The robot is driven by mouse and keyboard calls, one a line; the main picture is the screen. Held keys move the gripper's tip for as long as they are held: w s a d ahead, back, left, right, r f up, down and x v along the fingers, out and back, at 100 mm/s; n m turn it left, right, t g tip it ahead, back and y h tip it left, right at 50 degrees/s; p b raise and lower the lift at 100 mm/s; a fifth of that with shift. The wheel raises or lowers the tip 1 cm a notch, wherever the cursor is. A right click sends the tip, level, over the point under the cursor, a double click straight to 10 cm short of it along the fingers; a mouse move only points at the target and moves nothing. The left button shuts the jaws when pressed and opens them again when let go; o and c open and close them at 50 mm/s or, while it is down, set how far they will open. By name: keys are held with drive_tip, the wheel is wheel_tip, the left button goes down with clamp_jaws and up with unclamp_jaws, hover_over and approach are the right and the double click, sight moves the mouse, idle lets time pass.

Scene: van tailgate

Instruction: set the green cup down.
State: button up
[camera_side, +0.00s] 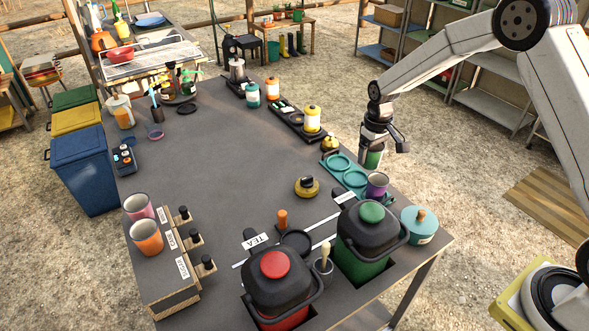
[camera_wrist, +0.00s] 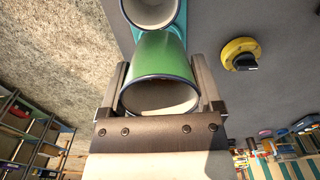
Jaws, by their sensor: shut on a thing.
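My gripper (camera_side: 376,143) is shut on the green cup (camera_side: 372,159), with a finger on each side of it. In the wrist view the green cup (camera_wrist: 164,62) lies between the fingers, its open rim facing the camera. In the side view it hangs over the right edge of the table, beside the teal holder (camera_side: 339,162) with its ring-shaped places. Two rings of the holder look empty. A purple cup (camera_side: 377,185) stands at the holder's near end. The gap between the green cup and the holder is hard to judge.
A yellow knob with a black handle (camera_side: 307,187) sits left of the holder. A green urn (camera_side: 370,240) and a teal lidded pot (camera_side: 419,225) stand nearer the front. A dark tray with jars (camera_side: 296,122) lies behind. The table's middle is clear.

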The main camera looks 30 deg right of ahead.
drive_tip(key=shift+w+d+f, duration=0.1)
drive_tip(key=shift+w+f, duration=0.95)
drive_tip(key=shift+f, duration=0.25)
drive_tip(key=shift+w+d+f, duration=0.1)
drive_tip(key=shift+w+f, duration=0.9)
drive_tip(key=shift+f, duration=0.25)
drive_tip(key=shift+w+f, duration=0.1)
drive_tip(key=shift+w+f, duration=0.15)
drive_tip(key=shift+f, duration=1.55)
drive_tip(key=shift+f, duration=0.15)
drive_tip(key=o, duration=1.1)
